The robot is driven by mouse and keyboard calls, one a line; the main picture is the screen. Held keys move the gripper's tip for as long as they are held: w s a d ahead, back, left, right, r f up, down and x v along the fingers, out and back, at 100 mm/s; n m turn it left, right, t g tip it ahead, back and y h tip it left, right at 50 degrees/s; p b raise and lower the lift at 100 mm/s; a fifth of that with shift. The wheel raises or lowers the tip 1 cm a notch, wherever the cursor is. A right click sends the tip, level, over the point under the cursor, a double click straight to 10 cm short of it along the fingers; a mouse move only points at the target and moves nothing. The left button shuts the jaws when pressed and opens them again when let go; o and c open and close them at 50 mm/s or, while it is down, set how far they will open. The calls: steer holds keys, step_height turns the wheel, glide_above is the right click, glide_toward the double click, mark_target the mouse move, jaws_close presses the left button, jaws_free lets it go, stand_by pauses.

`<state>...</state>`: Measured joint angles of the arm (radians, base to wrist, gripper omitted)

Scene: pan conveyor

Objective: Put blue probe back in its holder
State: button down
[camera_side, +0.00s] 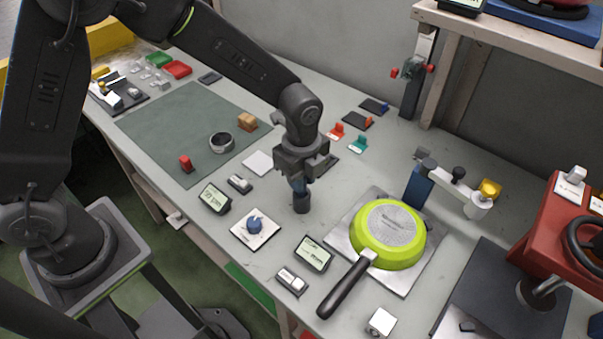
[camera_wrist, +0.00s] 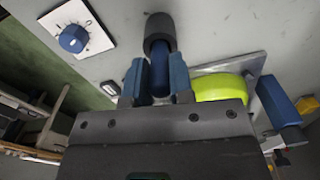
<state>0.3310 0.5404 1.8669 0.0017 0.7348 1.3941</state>
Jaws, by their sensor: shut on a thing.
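My gripper (camera_side: 300,184) is shut on the blue probe and points straight down at the middle of the table. In the wrist view, the blue probe (camera_wrist: 160,82) is between the two blue-grey fingers of my gripper (camera_wrist: 159,70). A dark grey cylindrical holder (camera_side: 301,204) stands upright on the table directly below the fingers. It also shows in the wrist view (camera_wrist: 159,27), with the probe's end meeting it. How deep the probe sits in the holder cannot be told. In the side view, the fingers hide most of the probe.
A green pan (camera_side: 388,230) lies upside down on a metal plate (camera_side: 420,262) to the right, its black handle toward the front. A blue knob on a white dial plate (camera_side: 255,229) and small displays (camera_side: 313,254) are close by. A green mat (camera_side: 160,130) lies left.

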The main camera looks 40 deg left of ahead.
steer(key=shift+f, duration=1)
steer(key=c, duration=0.9)
jaws_free()
steer(key=shift+r, duration=0.1)
step_height(320, 180, up, 14)
steer(key=shift+f, duration=0.15)
